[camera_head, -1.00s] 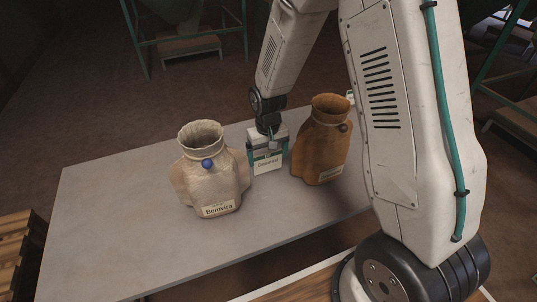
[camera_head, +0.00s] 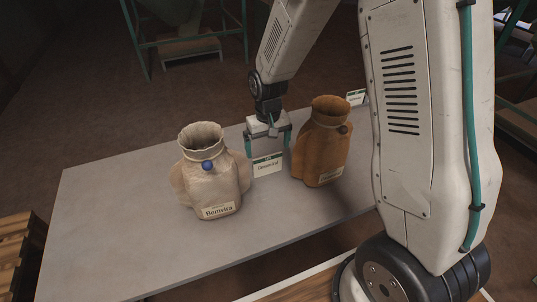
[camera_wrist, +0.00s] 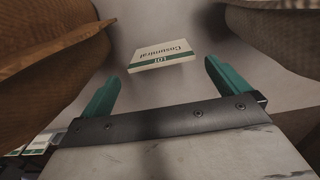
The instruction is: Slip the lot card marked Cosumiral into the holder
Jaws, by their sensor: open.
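In the wrist view the card (camera_wrist: 162,55) shows upside down, just beyond and between the teal fingers. My gripper (camera_head: 268,149) is open above and behind the card, one finger to each side; no finger visibly touches it. The gripper (camera_wrist: 161,72) also shows empty in the wrist view. I cannot make out a holder around the card's lower edge.
A cream sack (camera_head: 209,178) labelled Bomvira, or similar, stands left of the card. A brown sack (camera_head: 322,150) stands close on its right. Another card (camera_head: 356,97) shows behind the brown sack. The grey table (camera_head: 110,225) is clear at front left.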

